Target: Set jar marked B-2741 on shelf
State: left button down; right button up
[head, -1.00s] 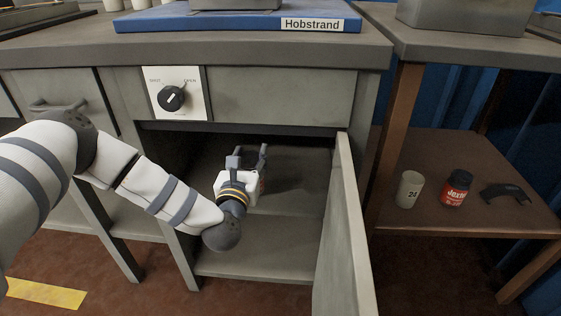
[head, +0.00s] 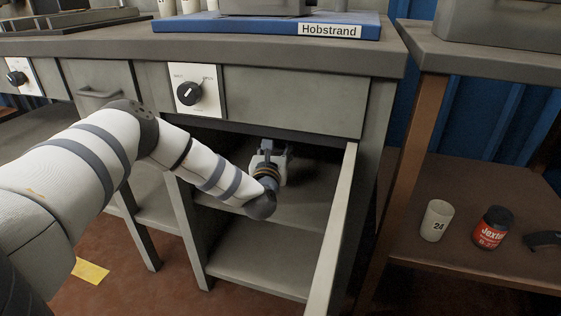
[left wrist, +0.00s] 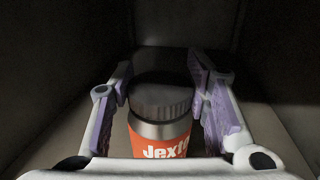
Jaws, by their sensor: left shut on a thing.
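My left gripper (head: 268,148) is inside the open cabinet, above its inner shelf (head: 312,207). In the left wrist view, a jar (left wrist: 160,130) with a dark ridged lid and an orange label starting "Jext" stands upright between the fingers (left wrist: 163,95). The gripper is shut on this jar. Its lower label is cut off, so no B number can be read. In the head view this jar is hidden or lost in shadow. Another jar (head: 492,229), red with a black lid, stands on the brown side shelf (head: 450,255); its label reads "Jexto" and a partly legible "B-2" number.
A white cup (head: 437,221) marked 24 and a dark curved part (head: 543,239) flank the red jar. The open cabinet door (head: 335,235) stands to the right of my left arm. A knob panel (head: 190,91) sits above the opening. The cabinet's lower level (head: 262,272) is bare.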

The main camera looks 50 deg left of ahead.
pick_arm(q)
jog(key=shift+f+b, duration=0.55)
jog(key=shift+f, duration=1.25)
jog(key=c, duration=0.9)
grip_release()
jog(key=shift+r, duration=0.1)
jog(key=shift+r, duration=0.15)
jog(key=p+v, duration=0.3)
jog(key=v, duration=0.9)
